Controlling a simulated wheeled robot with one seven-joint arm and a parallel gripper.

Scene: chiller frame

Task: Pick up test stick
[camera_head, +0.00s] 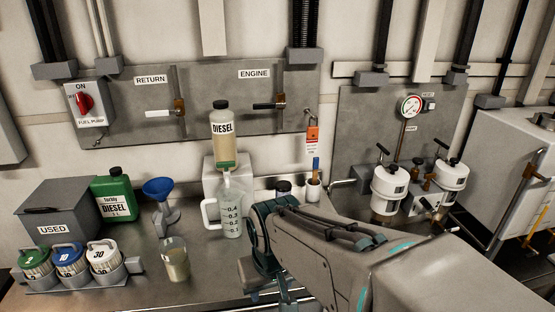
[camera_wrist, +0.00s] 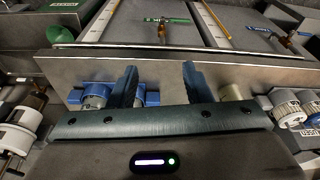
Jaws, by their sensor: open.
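A slim blue stick (camera_head: 316,164), likely the test stick, stands upright in a small white cup (camera_head: 313,188) on the steel counter, near the back wall in the head view. I cannot make it out for sure in the wrist view. My gripper (camera_wrist: 159,72) is open in the wrist view, with two dark fingers apart and nothing between them. In the head view my arm reaches in from the right, in front of the cup, and partly hides the gripper low in the picture.
A measuring jug (camera_head: 231,213), a diesel bottle (camera_head: 222,135) on a block, a beaker (camera_head: 175,262), a blue funnel (camera_head: 159,190) and a green canister (camera_head: 113,199) stand left of the arm. White filters (camera_head: 389,188) stand right.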

